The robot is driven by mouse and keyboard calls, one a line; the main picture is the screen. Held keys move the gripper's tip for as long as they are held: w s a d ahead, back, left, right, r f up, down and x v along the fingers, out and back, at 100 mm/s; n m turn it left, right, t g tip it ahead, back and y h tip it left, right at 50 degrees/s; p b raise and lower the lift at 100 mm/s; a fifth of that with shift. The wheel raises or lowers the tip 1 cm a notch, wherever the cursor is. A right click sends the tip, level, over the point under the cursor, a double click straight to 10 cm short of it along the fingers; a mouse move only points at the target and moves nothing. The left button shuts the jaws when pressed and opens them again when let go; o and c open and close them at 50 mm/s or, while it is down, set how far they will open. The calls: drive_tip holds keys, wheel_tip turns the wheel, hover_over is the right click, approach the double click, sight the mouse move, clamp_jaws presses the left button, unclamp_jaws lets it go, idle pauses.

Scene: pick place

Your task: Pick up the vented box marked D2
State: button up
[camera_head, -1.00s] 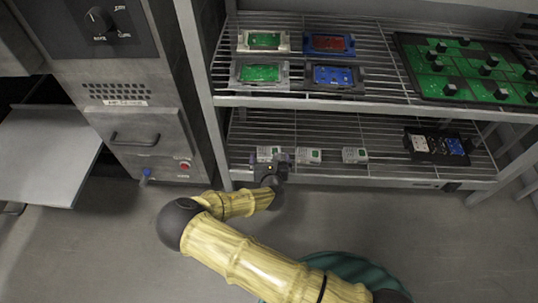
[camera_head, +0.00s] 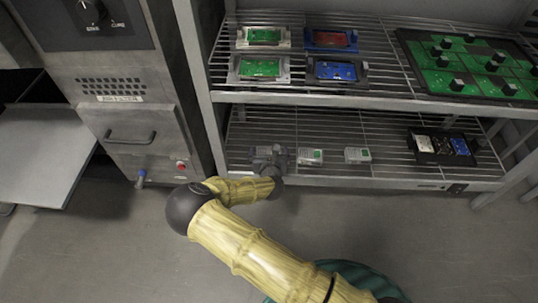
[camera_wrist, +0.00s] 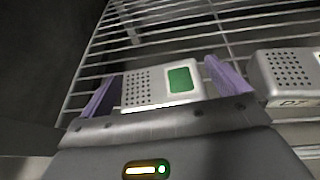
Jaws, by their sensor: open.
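A grey vented box (camera_wrist: 163,87) with a green square on top lies between the two purple fingers of my open gripper (camera_wrist: 160,86) in the wrist view. No marking on it is readable there. A second vented box (camera_wrist: 289,76) stands just right of the right finger; its front marking begins with D, and the digit is blurred, perhaps a 2. In the head view my gripper (camera_head: 268,157) is at the left of the lower shelf and hides the leftmost box. The middle box (camera_head: 310,157) and the right box (camera_head: 357,155) stand in a row to its right.
The lower wire shelf (camera_head: 300,126) has free room behind the boxes. A black tray (camera_head: 443,147) with small parts stands at its right. The upper shelf (camera_head: 380,80) above holds several framed circuit boards and a green board (camera_head: 478,90). A shelf post (camera_head: 203,110) rises at the left.

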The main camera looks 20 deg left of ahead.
sight(269, 151)
drive_tip(key=c, duration=1)
drive_tip(key=shift+o, duration=0.2)
wheel_tip(269, 151, up, 10)
drive_tip(key=p, duration=0.6)
